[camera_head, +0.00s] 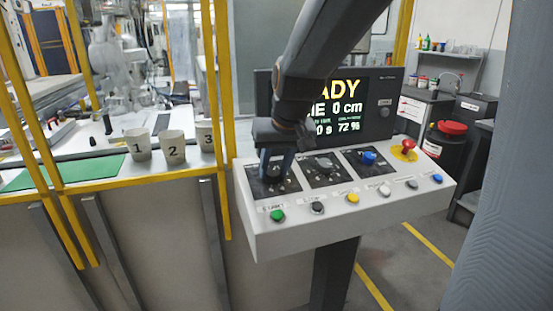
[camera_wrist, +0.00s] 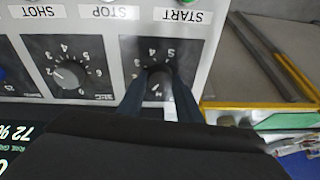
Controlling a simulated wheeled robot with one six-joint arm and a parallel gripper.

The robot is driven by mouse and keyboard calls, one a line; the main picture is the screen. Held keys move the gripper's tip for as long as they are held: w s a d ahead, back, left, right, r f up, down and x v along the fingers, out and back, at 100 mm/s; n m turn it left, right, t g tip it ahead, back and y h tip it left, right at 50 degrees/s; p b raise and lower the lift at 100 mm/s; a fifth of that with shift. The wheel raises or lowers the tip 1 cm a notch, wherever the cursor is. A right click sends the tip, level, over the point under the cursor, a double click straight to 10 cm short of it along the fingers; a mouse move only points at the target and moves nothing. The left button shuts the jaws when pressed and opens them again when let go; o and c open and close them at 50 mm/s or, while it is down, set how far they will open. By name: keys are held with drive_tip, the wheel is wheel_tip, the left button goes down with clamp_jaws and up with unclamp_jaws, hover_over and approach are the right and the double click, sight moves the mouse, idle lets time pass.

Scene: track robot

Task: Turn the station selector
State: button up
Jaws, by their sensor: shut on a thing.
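The control panel (camera_head: 330,217) is a light grey sloped box on a dark post. The leftmost selector knob (camera_wrist: 157,84) sits on a black numbered plate (camera_wrist: 137,50) above the START label. My gripper (camera_head: 277,168) is over that plate, its two fingers on either side of the knob and shut on it. The fingers hide part of the knob and of its scale, so I cannot tell its setting. A second grey knob (camera_head: 323,164) on a numbered plate stands to the right in the head view, and it also shows in the wrist view (camera_wrist: 70,75). A blue knob (camera_head: 368,158) is further right.
Buttons line the panel's front edge, from green (camera_head: 278,216) to blue (camera_head: 437,178). A red button (camera_head: 408,147) is at the right. A screen (camera_head: 345,105) stands behind the panel. Yellow fence posts (camera_head: 222,150) and numbered cups (camera_head: 172,148) are to the left.

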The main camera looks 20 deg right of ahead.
drive_tip(key=m+p, duration=0.1)
drive_tip(key=m, duration=0.2)
drive_tip(key=shift+a+m+h+p, duration=0.1)
drive_tip(key=shift+m+h+p, duration=0.2)
drive_tip(key=shift+m+p, duration=0.1)
drive_tip(key=m+b, duration=0.1)
drive_tip(key=m, duration=0.3)
drive_tip(key=shift+h+b, duration=0.35)
drive_tip(key=shift+h, duration=0.05)
drive_tip(key=shift+m, duration=0.3)
drive_tip(key=o, duration=1)
drive_tip(key=shift+o, duration=0.2)
drive_tip(key=shift+r, duration=0.1)
drive_tip(key=b+v, duration=0.1)
drive_tip(key=v, duration=0.6)
drive_tip(key=shift+r, duration=0.3)
